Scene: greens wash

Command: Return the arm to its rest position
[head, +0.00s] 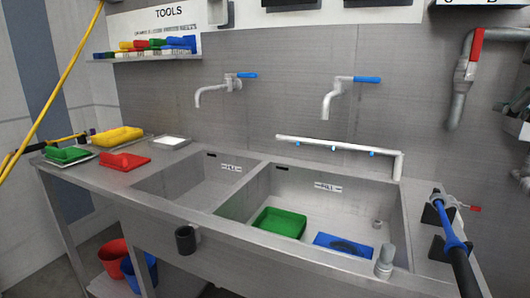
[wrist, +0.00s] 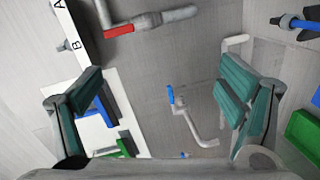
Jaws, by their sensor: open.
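My gripper (wrist: 158,108) shows in the wrist view with its two teal-padded fingers wide apart and nothing between them. Past the fingers are the grey wall and a blue-handled tap (wrist: 180,105), and the gripper touches neither. The gripper does not show in the head view, and I see no part of the arm there that I can be sure of.
A steel double sink (head: 225,222) holds a green tray (head: 279,222) and a blue item (head: 343,245) in its right basin. Two blue-handled taps are on the wall. A red-handled pipe (head: 463,75) and a blue spray wand (head: 447,222) are at right. Coloured brushes lie at left.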

